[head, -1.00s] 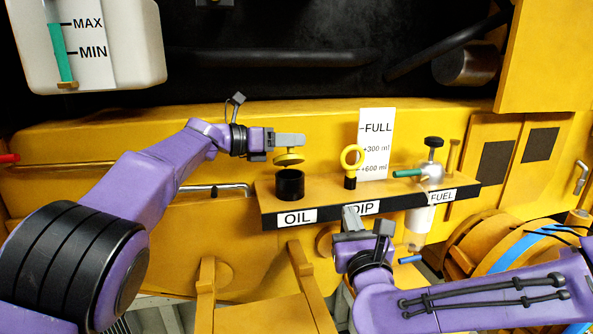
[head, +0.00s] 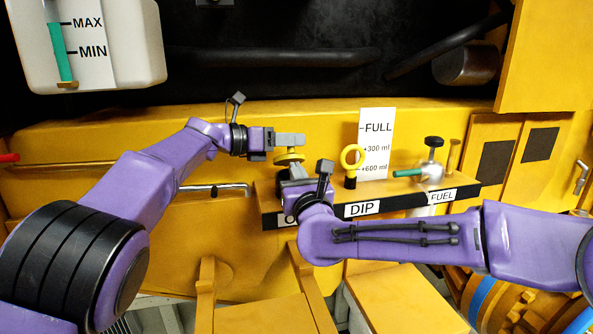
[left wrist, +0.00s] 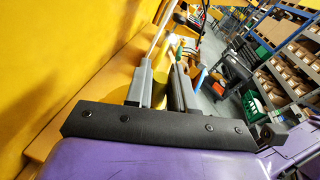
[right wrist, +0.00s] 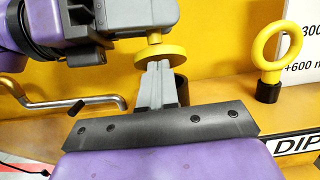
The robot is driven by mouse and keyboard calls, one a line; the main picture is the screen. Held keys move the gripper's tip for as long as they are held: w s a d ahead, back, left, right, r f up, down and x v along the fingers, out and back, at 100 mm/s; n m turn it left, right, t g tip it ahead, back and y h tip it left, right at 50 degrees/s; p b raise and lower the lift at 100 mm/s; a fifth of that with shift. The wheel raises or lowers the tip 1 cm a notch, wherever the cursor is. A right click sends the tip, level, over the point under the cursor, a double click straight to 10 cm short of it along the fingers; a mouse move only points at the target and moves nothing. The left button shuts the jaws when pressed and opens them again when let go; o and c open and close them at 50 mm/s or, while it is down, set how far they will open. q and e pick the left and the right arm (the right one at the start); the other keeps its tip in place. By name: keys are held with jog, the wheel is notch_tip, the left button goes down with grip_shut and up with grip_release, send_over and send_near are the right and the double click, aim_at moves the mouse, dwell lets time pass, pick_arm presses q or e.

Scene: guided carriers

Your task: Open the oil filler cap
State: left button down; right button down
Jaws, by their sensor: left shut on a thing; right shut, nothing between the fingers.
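The yellow oil filler cap (head: 289,158) is off its neck, held up by my left gripper (head: 291,143), which is shut on it. The left fingers also show in the left wrist view (left wrist: 163,75). The black filler neck (right wrist: 181,89) is mostly hidden behind my right gripper (right wrist: 158,67). That gripper is shut and empty, its tips just below the cap and in front of the neck. I cannot tell whether the tips touch the cap. The OIL label (head: 287,220) is mostly covered by my right arm.
The yellow ring dipstick (head: 351,160) stands to the right on the shelf, in front of the FULL card (head: 376,125). Further right is the fuel fitting with a green handle (head: 408,173). A metal pipe (right wrist: 60,102) runs along the wall left of the neck.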

pick_arm(q)
jog(key=shift+f, duration=0.15)
pick_arm(e)
jog(key=shift+w+r, duration=0.15)
jog(key=shift+r, duration=0.1)
jog(key=shift+w+a+r, duration=0.1)
jog(key=shift+w+r, duration=0.05)
jog(key=shift+r, duration=0.15)
jog(key=v, duration=1.2)
